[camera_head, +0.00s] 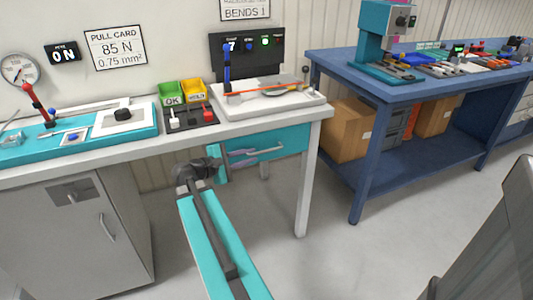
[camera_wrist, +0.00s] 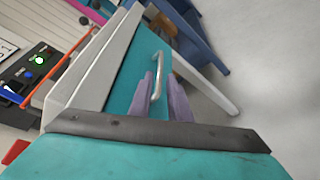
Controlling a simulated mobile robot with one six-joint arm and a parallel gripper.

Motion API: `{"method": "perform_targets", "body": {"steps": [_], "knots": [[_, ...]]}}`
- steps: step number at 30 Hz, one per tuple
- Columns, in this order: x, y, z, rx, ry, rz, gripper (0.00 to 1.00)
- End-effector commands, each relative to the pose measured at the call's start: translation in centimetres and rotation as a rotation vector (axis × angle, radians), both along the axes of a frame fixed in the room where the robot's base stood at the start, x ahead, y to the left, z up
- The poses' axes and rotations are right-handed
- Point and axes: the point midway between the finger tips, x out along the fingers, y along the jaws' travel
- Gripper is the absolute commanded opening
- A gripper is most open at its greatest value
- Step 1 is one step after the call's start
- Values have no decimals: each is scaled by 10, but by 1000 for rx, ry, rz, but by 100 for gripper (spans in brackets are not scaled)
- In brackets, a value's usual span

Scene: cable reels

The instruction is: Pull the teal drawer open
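The teal drawer (camera_head: 285,135) sits under the right end of the white bench, its front close under the bench top; it looks closed. A pale bar handle (camera_head: 268,150) runs across its front. In the wrist view the teal drawer front (camera_wrist: 128,85) and the handle (camera_wrist: 157,82) show ahead of my gripper. My gripper (camera_wrist: 161,80) has two purple-grey fingers spread apart, with the handle appearing between their tips in the picture. In the head view my gripper (camera_head: 252,156) is at the handle's left end. I cannot tell whether it touches.
The white bench leg (camera_head: 308,185) stands right of the drawer. A blue workbench (camera_head: 375,90) with cardboard boxes (camera_head: 346,130) below is farther right. A grey cabinet (camera_head: 75,235) is at left. The floor (camera_head: 275,250) before the drawer is clear beside my arm.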

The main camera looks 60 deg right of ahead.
Motion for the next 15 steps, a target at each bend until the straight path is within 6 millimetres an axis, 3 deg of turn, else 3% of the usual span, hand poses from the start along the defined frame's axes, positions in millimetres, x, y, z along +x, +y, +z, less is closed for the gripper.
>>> {"method": "perform_targets", "body": {"steps": [15], "knots": [[-20, -64, -15, 0, 0, -1, 17]]}}
